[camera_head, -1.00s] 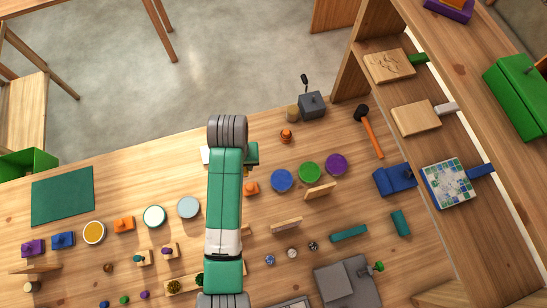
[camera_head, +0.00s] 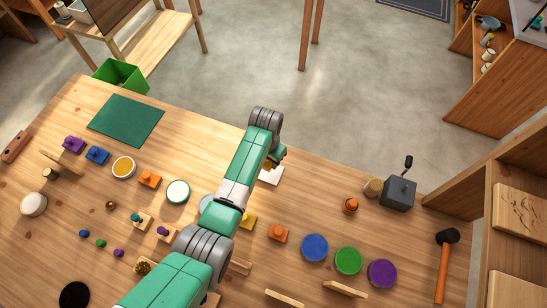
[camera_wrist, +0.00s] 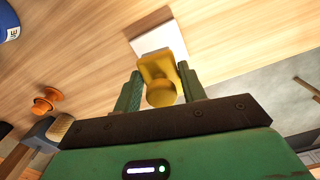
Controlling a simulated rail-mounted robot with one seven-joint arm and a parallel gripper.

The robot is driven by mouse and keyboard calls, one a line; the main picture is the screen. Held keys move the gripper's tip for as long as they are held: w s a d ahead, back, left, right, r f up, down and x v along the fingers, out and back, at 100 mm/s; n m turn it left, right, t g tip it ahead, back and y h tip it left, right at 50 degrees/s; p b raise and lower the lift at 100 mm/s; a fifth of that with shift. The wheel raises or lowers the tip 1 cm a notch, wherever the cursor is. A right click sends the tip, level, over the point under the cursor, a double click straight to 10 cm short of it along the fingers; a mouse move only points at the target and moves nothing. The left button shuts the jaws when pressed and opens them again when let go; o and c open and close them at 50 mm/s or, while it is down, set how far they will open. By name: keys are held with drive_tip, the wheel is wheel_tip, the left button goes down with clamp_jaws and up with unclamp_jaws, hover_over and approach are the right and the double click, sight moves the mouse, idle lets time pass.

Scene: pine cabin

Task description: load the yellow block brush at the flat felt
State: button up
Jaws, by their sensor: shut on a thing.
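My gripper (camera_wrist: 160,92) is shut on a yellow block brush (camera_wrist: 160,72) with a round knob, seen between the green fingers in the wrist view. In the head view my gripper (camera_head: 279,156) is beside a white square pad (camera_head: 271,175) near the table's far edge; the brush is mostly hidden there. The white pad (camera_wrist: 159,36) lies beyond the brush in the wrist view; contact cannot be told. A flat dark green mat (camera_head: 126,120) lies at the table's far left. I cannot tell which piece is the flat felt.
A grey cranked box (camera_head: 398,193) and a hammer (camera_head: 443,268) are farther right.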

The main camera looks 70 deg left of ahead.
sight(268, 166)
wheel_tip(268, 166, down, 6)
drive_tip(key=b, duration=0.5)
drive_tip(key=shift+r, duration=0.25)
drive_tip(key=shift+f, duration=0.65)
idle(1.5)
wheel_tip(268, 166, up, 7)
drive_tip(key=p, duration=0.6)
drive_tip(key=shift+r+p, duration=0.2)
drive_tip(key=shift+p, duration=0.2)
drive_tip(key=shift+f, duration=0.1)
